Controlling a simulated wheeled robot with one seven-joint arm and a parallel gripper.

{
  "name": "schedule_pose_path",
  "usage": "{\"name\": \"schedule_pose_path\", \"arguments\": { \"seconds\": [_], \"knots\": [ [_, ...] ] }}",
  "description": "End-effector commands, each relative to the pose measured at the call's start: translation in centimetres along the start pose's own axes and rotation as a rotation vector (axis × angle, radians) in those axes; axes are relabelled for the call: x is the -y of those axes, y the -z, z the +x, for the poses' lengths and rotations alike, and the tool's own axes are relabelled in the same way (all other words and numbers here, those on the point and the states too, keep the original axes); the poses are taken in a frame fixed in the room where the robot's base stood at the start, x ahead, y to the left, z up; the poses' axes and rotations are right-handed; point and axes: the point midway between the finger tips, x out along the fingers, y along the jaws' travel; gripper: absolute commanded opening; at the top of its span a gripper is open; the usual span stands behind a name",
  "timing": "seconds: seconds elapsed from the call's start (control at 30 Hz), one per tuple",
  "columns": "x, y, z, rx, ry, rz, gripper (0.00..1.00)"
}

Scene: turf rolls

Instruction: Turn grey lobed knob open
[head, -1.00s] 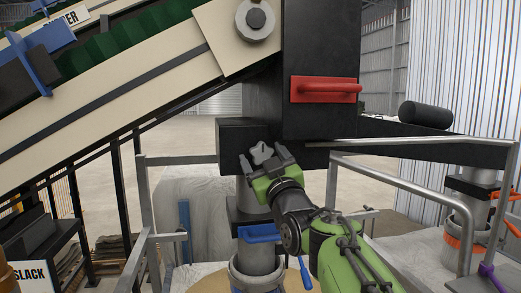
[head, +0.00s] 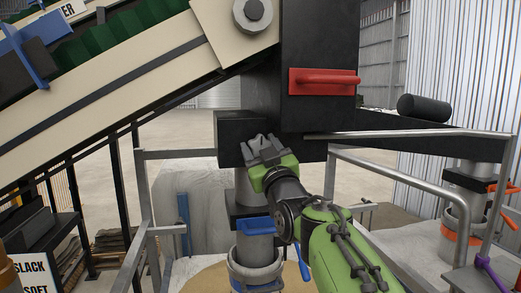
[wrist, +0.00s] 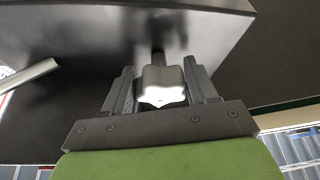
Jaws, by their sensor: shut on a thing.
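The grey lobed knob (wrist: 161,88) sits between my gripper's two fingers in the wrist view. Its stem runs back to a dark box face. My gripper (head: 262,146) is shut on it in the head view, in front of the black box (head: 229,130) under the machine's housing. In the head view the knob is mostly hidden by the gripper. The wrist view also shows my gripper (wrist: 162,90), with a finger on each side of the knob.
A red handle (head: 323,80) is on the black housing above right. Grey railings (head: 420,178) stand to the right, and a railing post (head: 146,200) to the left. A blue bracket (head: 257,225) and pipe are below. The conveyor (head: 110,100) slopes across the upper left.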

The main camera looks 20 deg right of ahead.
Motion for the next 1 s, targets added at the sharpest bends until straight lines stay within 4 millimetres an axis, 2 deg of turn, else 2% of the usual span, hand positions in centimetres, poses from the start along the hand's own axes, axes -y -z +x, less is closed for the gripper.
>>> {"name": "schedule_pose_path", "arguments": {
  "seconds": [0.27, 1.0],
  "knots": [
    [0.28, -0.14, -0.06, -0.001, -0.061, 0.153, 0.27],
    [0.47, 0.09, 0.05, -0.001, -0.328, 0.8, 0.27]
  ]
}}
